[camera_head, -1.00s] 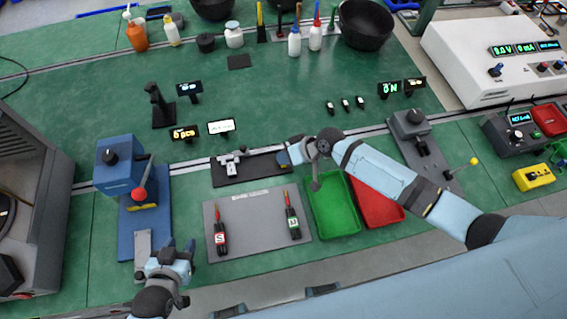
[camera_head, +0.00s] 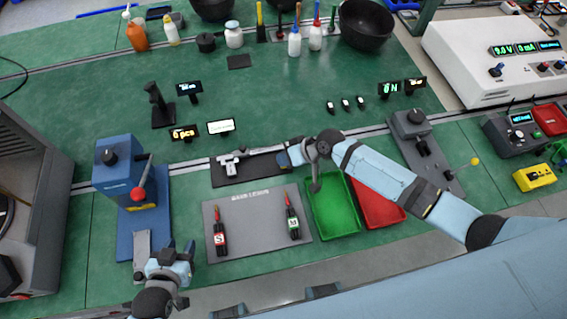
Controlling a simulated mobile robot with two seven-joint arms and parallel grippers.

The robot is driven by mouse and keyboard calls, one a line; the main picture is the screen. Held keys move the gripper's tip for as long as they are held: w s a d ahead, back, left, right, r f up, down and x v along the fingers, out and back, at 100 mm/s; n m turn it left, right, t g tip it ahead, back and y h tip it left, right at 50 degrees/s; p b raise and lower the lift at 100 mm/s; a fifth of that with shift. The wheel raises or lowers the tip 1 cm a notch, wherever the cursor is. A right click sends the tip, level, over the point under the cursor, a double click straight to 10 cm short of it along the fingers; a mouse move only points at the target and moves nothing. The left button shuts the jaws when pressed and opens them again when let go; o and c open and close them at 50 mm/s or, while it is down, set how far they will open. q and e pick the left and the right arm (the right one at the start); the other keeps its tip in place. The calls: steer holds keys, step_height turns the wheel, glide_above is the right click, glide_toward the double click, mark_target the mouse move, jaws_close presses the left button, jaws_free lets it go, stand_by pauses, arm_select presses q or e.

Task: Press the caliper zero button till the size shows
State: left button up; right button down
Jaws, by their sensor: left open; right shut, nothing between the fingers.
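The caliper (camera_head: 229,163) lies on a dark mat (camera_head: 222,181) in the middle of the bench. Its pale jaws are at the left and its beam runs right toward my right gripper (camera_head: 287,155). My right gripper is shut with nothing between its fingers, at the right end of the mat, close to the beam. I cannot tell whether it touches the caliper. The zero button is too small to make out, and the gripper hides the beam's right end. My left gripper (camera_head: 170,255) is open and empty at the front left, by the blue press base.
A blue press (camera_head: 118,168) with a red-knobbed lever stands left. A grey board (camera_head: 262,235) holds two red-tipped tools. Green (camera_head: 334,225) and red (camera_head: 374,212) trays lie beneath my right forearm. Small displays (camera_head: 221,126) stand behind the caliper.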

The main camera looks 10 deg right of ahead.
arm_select(q)
steer(key=shift+r+p, duration=0.65)
steer(key=shift+r, duration=0.05)
arm_select(e)
steer(key=shift+r, duration=0.8)
step_height(320, 180, up, 5)
steer(key=p, duration=0.4)
steer(key=shift+r, duration=0.1)
arm_select(q)
step_height(320, 180, up, 4)
steer(key=shift+r, duration=0.25)
steer(key=shift+f, duration=0.1)
